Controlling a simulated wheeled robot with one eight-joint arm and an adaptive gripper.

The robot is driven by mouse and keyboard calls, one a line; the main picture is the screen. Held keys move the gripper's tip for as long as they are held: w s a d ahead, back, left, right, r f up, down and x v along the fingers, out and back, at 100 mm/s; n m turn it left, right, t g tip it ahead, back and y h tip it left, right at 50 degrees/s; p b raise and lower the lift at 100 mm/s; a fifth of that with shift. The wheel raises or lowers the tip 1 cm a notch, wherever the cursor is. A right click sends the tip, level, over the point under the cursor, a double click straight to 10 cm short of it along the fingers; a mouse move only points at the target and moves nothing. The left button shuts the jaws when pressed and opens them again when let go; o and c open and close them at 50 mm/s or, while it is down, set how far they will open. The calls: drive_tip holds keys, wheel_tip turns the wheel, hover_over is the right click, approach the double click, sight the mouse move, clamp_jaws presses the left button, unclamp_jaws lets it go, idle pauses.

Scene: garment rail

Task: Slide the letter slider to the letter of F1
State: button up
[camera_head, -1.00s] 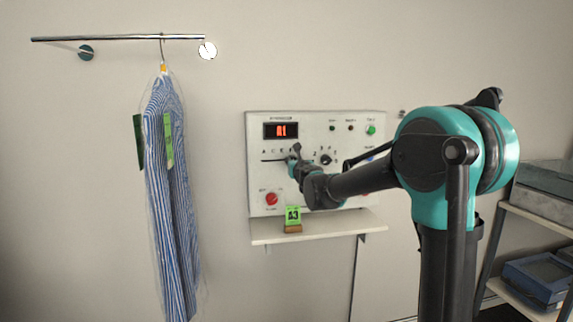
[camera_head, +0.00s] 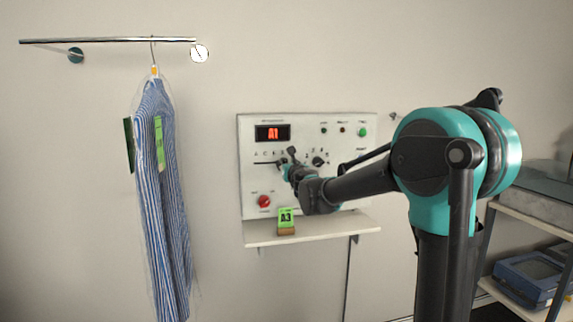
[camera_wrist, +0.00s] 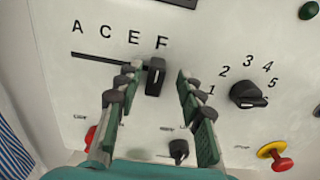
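The panel (camera_head: 340,200) on the wall has a letter slider, whose dark knob (camera_wrist: 155,77) shows in the wrist view at the right end of its slot, just below the letter F. The slot runs left under A, C and E. My gripper (camera_wrist: 155,80) is open, with one finger on each side of the knob; I cannot tell whether either finger touches it. In the head view my gripper (camera_head: 288,168) is at the slider and hides much of it. The red display (camera_head: 272,133) appears to read A1. The number dial (camera_wrist: 248,94) sits to the right.
A red knob (camera_head: 264,201) and a yellow-red knob (camera_wrist: 275,155) are lower on the panel. A small shelf (camera_head: 330,229) below carries a green A3 tag (camera_head: 286,218). A bagged striped garment (camera_head: 160,200) hangs from the rail (camera_head: 110,41) at left. A rack with boxes (camera_head: 530,275) stands at right.

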drive_tip(key=v, duration=1)
drive_tip(key=shift+s+d, duration=0.1)
drive_tip(key=shift+s, duration=0.05)
drive_tip(key=s+d+f+m+g+h, duration=0.1)
drive_tip(key=s+d+f+m+h, duration=0.1)
drive_tip(key=d+f+m+h, duration=0.45)
drive_tip(key=s+d+f+m+g+h, duration=0.1)
drive_tip(key=s+d+f+m, duration=0.2)
drive_tip(key=d+m, duration=0.65)
drive_tip(key=s+d+f+m+g+h, duration=0.2)
drive_tip(key=s+d+f+m+g, duration=0.3)
drive_tip(key=s+d+f+m, duration=0.6)
drive_tip(key=s+a+f+m+g+y, duration=0.2)
drive_tip(key=s+f+m+g, duration=0.1)
drive_tip(key=s+f+m, duration=0.3)
drive_tip(key=s+a+f+m+g+y, duration=0.2)
drive_tip(key=s+f+m, duration=0.4)
drive_tip(key=s+f, duration=0.4)
drive_tip(key=shift+s+a+f+g, duration=0.35)
drive_tip(key=shift+s+a+g, duration=0.25)
drive_tip(key=shift+s, duration=0.4)
